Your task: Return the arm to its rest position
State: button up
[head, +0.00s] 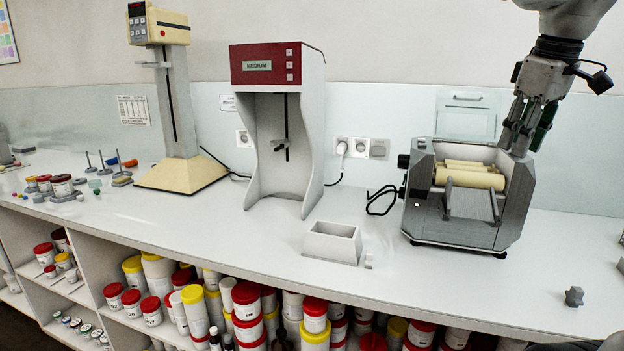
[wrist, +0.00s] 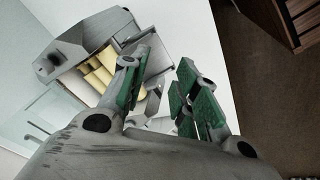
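My gripper (head: 530,122) hangs from the upper right in the head view, fingers pointing down, over the right side of the roller mill (head: 458,222). In the wrist view my gripper (wrist: 168,88) shows its green-padded fingers spread apart with a gap between them, and I see nothing held there. The mill has a grey housing and cream rollers (head: 470,177). Its rollers also show in the wrist view (wrist: 102,70), to the left of the fingers. I cannot tell whether the fingers touch the mill's housing.
A red-topped mixer (head: 278,66) and a cream stand mixer (head: 180,172) stand to the left. A small open box (head: 332,243) and a small grey piece (head: 574,297) lie on the white counter (head: 400,290). Shelves below hold several jars. The counter right of the mill is mostly clear.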

jog(key=s+a+f+m+t, duration=0.1)
jog(key=s+f+m, duration=0.4)
jog(key=s+f, duration=0.7)
jog(key=shift+s+f, duration=0.4)
jog(key=shift+f, duration=0.3)
